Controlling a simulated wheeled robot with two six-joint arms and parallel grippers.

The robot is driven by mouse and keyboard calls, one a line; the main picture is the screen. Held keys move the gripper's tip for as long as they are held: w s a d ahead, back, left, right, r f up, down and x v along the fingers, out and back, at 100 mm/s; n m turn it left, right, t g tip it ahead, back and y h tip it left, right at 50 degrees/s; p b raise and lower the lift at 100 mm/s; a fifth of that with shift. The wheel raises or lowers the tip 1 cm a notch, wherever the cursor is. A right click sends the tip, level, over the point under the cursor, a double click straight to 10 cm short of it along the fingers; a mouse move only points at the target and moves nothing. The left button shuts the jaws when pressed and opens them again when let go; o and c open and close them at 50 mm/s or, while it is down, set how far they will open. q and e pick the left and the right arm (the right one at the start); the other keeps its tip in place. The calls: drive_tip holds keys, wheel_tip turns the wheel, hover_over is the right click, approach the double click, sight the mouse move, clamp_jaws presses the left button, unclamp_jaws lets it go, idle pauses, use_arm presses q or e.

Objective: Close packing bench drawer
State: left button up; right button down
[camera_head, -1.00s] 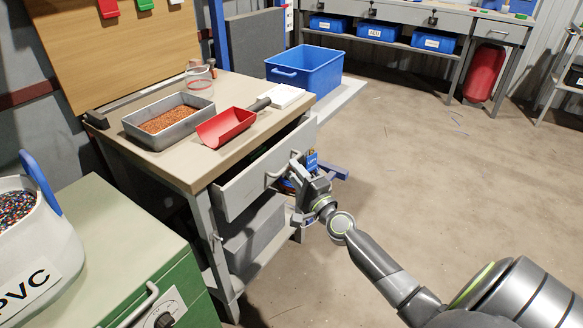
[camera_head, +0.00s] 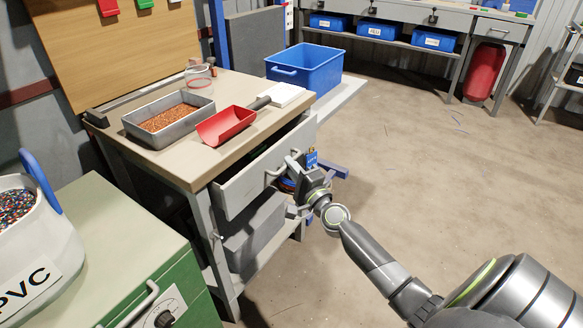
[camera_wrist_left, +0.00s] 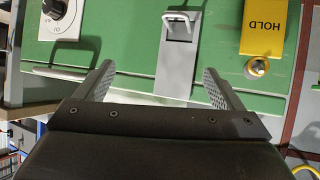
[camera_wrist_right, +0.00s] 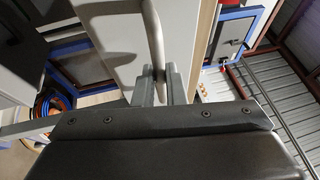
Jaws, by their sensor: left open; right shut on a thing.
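The packing bench drawer (camera_head: 240,188) stands partly open under the bench top, with a narrow dark gap behind its pale front. My right gripper (camera_head: 293,164) is at the drawer's bar handle (camera_head: 275,175). In the right wrist view the right gripper (camera_wrist_right: 160,76) is shut on the handle (camera_wrist_right: 152,38), against the pale drawer front (camera_wrist_right: 120,35). My left gripper (camera_wrist_left: 160,85) shows only in the left wrist view. It is open and empty, facing the green cabinet (camera_wrist_left: 120,55). The drawer's inside is mostly hidden.
The bench top (camera_head: 180,160) holds a metal tray of copper granules (camera_head: 170,116), a red scoop (camera_head: 226,126) and a glass jar (camera_head: 199,76). A blue bin (camera_head: 310,68) stands behind. A PVC container (camera_head: 35,245) sits left. The floor at right is open.

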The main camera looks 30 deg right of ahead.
sight(278, 161)
drive_tip(key=shift+w, duration=0.1)
drive_tip(key=w, duration=0.1)
drive_tip(key=w+a, duration=0.1)
drive_tip(key=w, duration=0.1)
drive_tip(key=shift+a, duration=0.15)
drive_tip(key=shift+w+a, duration=0.1)
drive_tip(key=shift+w, duration=0.1)
use_arm(q)
drive_tip(key=shift+w+r+t, duration=0.25)
drive_tip(key=shift+r+t, duration=0.05)
drive_tip(key=shift+r, duration=0.15)
use_arm(e)
drive_tip(key=shift+r, duration=0.1)
drive_tip(key=c, duration=1.8)
unclamp_jaws()
drive_tip(key=o, duration=0.3)
drive_tip(key=shift+w, duration=0.15)
use_arm(q)
drive_tip(key=shift+a, duration=0.1)
